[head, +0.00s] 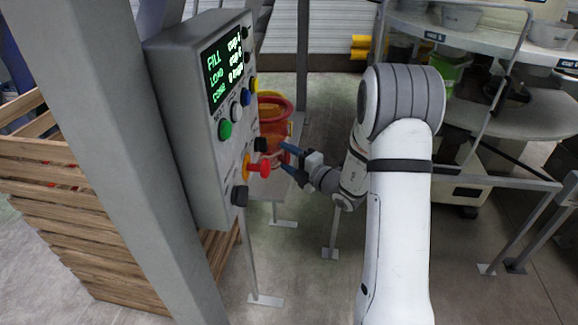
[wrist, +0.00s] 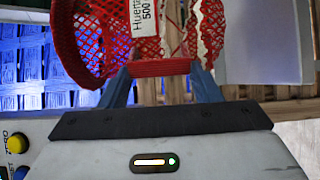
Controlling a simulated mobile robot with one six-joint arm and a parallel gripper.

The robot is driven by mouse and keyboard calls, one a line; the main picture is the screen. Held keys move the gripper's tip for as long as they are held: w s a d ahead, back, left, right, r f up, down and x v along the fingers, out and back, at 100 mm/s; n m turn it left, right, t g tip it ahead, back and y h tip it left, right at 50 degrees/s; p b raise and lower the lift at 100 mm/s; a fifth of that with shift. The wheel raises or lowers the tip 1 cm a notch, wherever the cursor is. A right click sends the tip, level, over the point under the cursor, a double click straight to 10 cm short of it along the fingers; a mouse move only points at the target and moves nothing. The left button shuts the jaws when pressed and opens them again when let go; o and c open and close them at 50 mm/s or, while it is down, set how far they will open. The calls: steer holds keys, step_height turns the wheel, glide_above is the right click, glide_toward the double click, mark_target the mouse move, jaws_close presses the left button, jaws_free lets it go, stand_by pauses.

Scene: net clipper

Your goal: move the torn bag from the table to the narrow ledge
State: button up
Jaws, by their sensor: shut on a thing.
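The torn bag (wrist: 88,40) is a red net with a white label, seen at the top of the wrist view. A ragged, pale-edged opening shows at its right side. My gripper (wrist: 160,72) has its two blue fingers closed on a red gathered band of the bag, which spans between the fingertips. In the head view my gripper (head: 281,157) is just right of the control panel, with its fingertips partly behind the panel's knobs. The bag is hard to make out there. I cannot tell whether the bag touches a surface below. I cannot clearly pick out the narrow ledge.
A grey control panel (head: 185,110) with a lit display and protruding buttons stands close left of my gripper. An orange, red-rimmed thing (head: 275,112) is partly hidden behind it. Slatted wooden crates (head: 95,215) stand at the left. Metal shelves with bowls (head: 462,18) are at the right.

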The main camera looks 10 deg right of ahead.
steer(key=shift+f, duration=0.1)
steer(key=shift+f+b, duration=2.7)
steer(key=shift+f, duration=0.6)
steer(key=o, duration=1.2)
steer(key=shift+c, duration=0.2)
steer(key=shift+s+d, duration=0.1)
steer(key=p+v, duration=0.1)
steer(key=v, duration=0.6)
steer(key=shift+s, duration=0.15)
